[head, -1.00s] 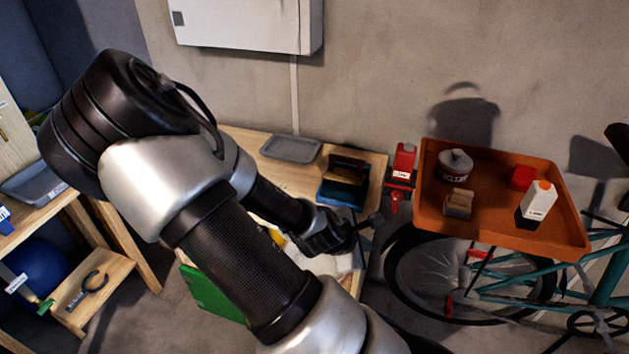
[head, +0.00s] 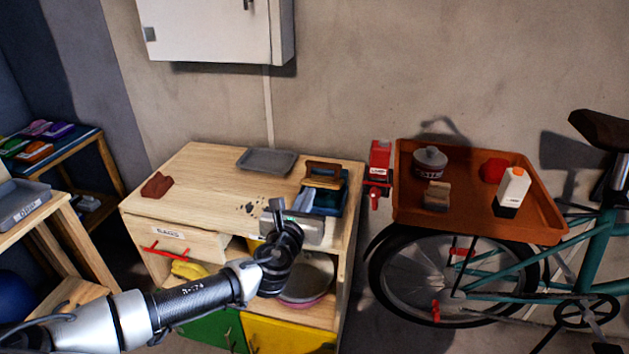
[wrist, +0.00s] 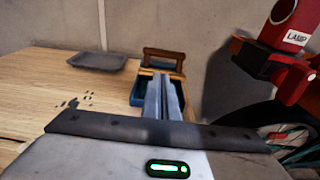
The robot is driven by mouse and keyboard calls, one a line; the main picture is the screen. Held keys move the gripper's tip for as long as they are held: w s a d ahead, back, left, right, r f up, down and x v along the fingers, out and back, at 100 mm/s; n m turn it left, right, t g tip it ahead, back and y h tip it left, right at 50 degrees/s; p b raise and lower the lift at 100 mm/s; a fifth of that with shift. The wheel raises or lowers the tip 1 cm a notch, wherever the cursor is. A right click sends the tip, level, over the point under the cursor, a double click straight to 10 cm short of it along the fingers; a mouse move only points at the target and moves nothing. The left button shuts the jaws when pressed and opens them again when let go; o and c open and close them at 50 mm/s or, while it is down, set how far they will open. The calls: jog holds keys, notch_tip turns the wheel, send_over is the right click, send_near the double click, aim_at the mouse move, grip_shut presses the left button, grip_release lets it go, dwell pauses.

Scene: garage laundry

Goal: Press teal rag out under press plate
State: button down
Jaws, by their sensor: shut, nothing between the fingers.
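A blue tray (head: 346,200) sits at the right end of the wooden bench, with a brown wooden-handled press plate (head: 324,176) at its far side. Both also show in the wrist view, the blue tray (wrist: 136,94) just beyond my fingers and the press plate's handle (wrist: 164,56) behind it. My gripper (head: 308,194) is shut and empty, its fingers pointing toward the tray; in the wrist view its fingertips (wrist: 165,80) overlap the tray. Whether they touch the tray or plate I cannot tell. I cannot make out the teal rag; the tray's inside is largely hidden by my fingers.
A grey tray (head: 267,161), a reddish-brown cloth (head: 157,184) and dark crumbs (head: 250,208) lie on the bench (head: 205,190). A red lamp (head: 379,160) stands at its right edge. Beyond is an orange tray (head: 455,215) with several items, above a bicycle (head: 600,235).

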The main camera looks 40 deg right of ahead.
aim_at(317, 184)
jog(key=b+x, duration=0.1)
jog(key=x, duration=0.9)
jog(key=shift+r, duration=0.1)
